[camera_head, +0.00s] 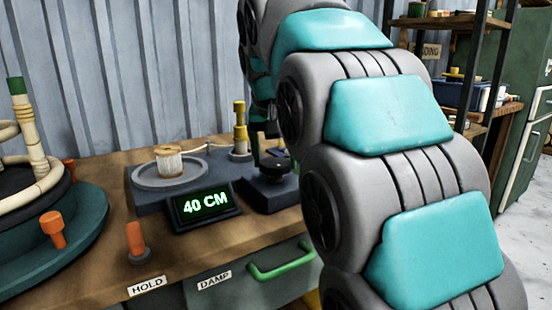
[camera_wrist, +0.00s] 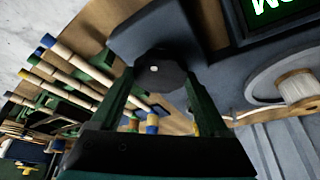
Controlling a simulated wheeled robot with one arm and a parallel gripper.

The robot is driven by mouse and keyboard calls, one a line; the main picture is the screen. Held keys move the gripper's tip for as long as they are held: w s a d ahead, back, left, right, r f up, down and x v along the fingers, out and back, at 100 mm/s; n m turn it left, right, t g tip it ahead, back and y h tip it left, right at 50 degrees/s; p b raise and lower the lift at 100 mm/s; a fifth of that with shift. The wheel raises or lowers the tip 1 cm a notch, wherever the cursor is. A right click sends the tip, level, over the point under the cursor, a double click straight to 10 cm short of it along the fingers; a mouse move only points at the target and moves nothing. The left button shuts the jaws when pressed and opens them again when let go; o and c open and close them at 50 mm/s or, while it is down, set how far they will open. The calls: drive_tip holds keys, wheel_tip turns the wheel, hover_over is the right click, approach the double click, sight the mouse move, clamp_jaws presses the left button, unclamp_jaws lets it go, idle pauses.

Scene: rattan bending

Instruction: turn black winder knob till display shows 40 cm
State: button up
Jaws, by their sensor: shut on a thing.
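The display (camera_head: 205,205) reads 40 CM in green digits on the front of the winder. The black winder knob (camera_head: 276,166) sits on a dark block at the right of the winder, partly hidden by my arm. In the wrist view the knob (camera_wrist: 160,72) is between the two green fingers of my gripper (camera_wrist: 155,80), which is shut on it. A corner of the display (camera_wrist: 278,8) shows at the top right there. The spool of pale cord (camera_head: 169,160) stands on a round grey plate at the left of the winder; it also shows in the wrist view (camera_wrist: 298,90).
A brass-coloured post (camera_head: 240,128) stands behind the knob. At left is a round teal base (camera_head: 85,240) with bent rattan and orange pegs. A green drawer handle (camera_head: 282,262) sticks out below the bench edge. Shelves (camera_head: 470,60) stand at right.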

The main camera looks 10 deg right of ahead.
drive_tip(key=shift+m, duration=0.6)
drive_tip(key=o, duration=1.2)
drive_tip(key=shift+o, duration=0.2)
drive_tip(key=shift+r, duration=0.15)
drive_tip(key=p+v, duration=0.2)
drive_tip(key=v, duration=0.5)
drive_tip(key=shift+a+r, duration=0.25)
drive_tip(key=shift+a, duration=0.05)
drive_tip(key=shift+s, duration=0.15)
